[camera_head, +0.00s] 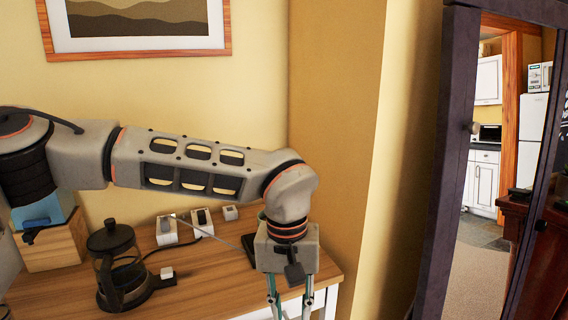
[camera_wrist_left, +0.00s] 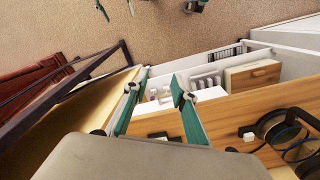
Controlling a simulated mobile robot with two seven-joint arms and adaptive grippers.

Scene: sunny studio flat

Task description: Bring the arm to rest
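My left arm reaches in from the left across the wooden table in the head view, and its wrist bends down at the table's right end. My left gripper (camera_head: 290,303) points downward there, its fingertips cut off by the bottom edge. In the left wrist view my left gripper (camera_wrist_left: 158,88) shows two green fingers standing apart with nothing between them.
On the wooden table (camera_head: 205,285) stand a dark French press (camera_head: 122,268), a wooden box (camera_head: 55,247) and small white blocks (camera_head: 166,231). A dark-framed panel (camera_head: 440,180) stands at the right. Carpeted floor (camera_wrist_left: 235,25) lies beyond the fingers in the wrist view.

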